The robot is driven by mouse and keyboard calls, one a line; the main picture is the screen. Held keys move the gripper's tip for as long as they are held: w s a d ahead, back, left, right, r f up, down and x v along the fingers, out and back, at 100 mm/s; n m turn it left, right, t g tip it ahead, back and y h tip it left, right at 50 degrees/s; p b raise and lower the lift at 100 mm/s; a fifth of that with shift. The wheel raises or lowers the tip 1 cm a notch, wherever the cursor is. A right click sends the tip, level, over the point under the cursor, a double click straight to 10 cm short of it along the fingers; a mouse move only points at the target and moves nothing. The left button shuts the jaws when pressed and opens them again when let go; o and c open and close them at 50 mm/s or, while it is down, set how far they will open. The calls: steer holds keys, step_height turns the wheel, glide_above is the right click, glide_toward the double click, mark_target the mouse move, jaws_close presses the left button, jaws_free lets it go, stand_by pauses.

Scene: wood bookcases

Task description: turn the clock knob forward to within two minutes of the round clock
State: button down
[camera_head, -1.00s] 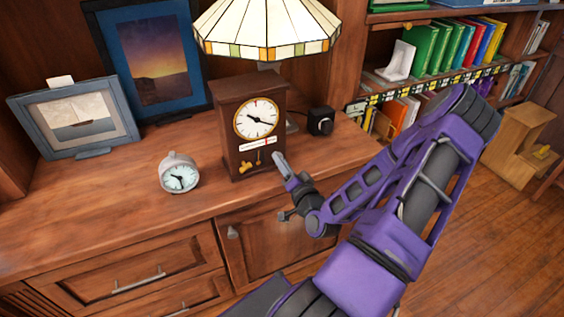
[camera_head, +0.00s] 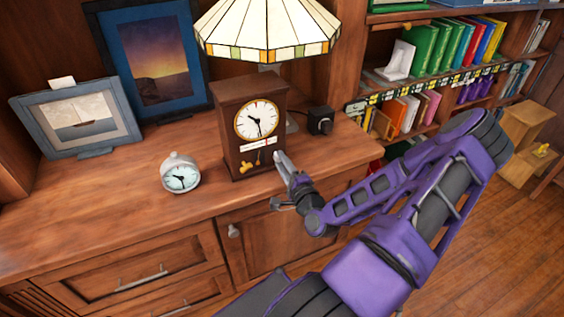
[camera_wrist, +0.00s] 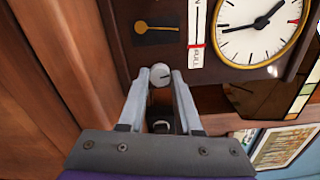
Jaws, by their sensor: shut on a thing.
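The dark wooden clock (camera_head: 228,130) stands upright on the wood counter, its white face (camera_head: 257,121) turned outward. Its long hand points nearly straight down, its short hand up and left. The small round clock (camera_head: 180,178), pale with a light dial, stands to its left; its hands are small and hard to read exactly. My gripper (camera_head: 280,160) is at the wooden clock's lower right. In the wrist view my gripper (camera_wrist: 160,92) is shut on a small round grey knob (camera_wrist: 159,74), with a fingertip on each side. The wooden clock's face (camera_wrist: 254,28) also shows there.
A stained-glass lamp (camera_head: 267,37) stands behind the wooden clock, and a small black box (camera_head: 320,121) to its right. Two framed pictures (camera_head: 157,55) (camera_head: 76,121) lean at the left. The counter's front left is clear. Bookshelves (camera_head: 430,70) fill the right.

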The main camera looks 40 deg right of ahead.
steer(key=shift+a+m, duration=0.1)
steer(key=shift+m, duration=0.5)
steer(key=c, duration=0.6)
jaws_free()
steer(key=shift+s, duration=0.1)
steer(key=p+v, duration=0.1)
steer(key=v, duration=1.6)
steer(key=shift+s, duration=0.2)
steer(key=shift+w+f, duration=0.1)
